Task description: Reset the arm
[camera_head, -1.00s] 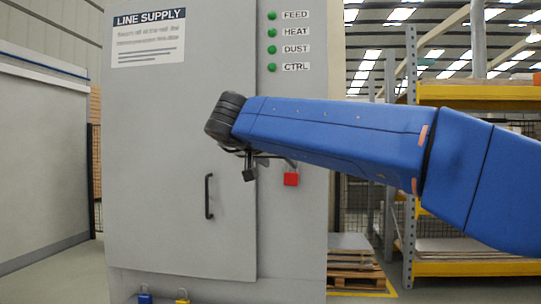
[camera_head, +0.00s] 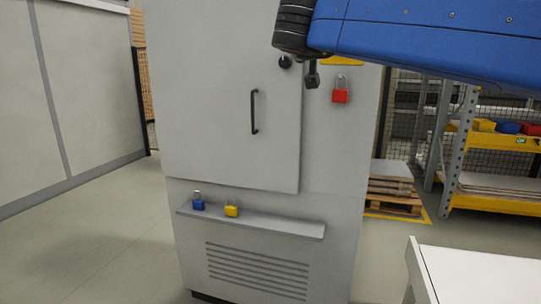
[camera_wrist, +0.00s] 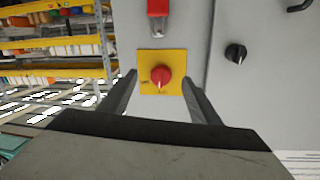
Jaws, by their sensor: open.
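My gripper (camera_wrist: 160,88) is open, its two dark fingers on either side of a red rotary knob (camera_wrist: 161,76) on a yellow plate (camera_wrist: 176,57). Nothing shows between the fingers except the knob and plate behind; I cannot tell how far off they are. In the head view a dark part of my gripper (camera_head: 312,76) hangs below my blue arm, which hides most of the plate. A red padlock (camera_head: 340,95) hangs on the grey cabinet (camera_head: 235,160) just below the plate; it also shows in the wrist view (camera_wrist: 158,10).
A black knob (camera_head: 285,62) and door handle (camera_head: 254,111) are left of the padlock. A blue padlock (camera_head: 198,204) and a yellow padlock (camera_head: 232,210) stand on a shelf (camera_head: 270,224). A white table (camera_head: 480,275) is at lower right. Floor at left is clear.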

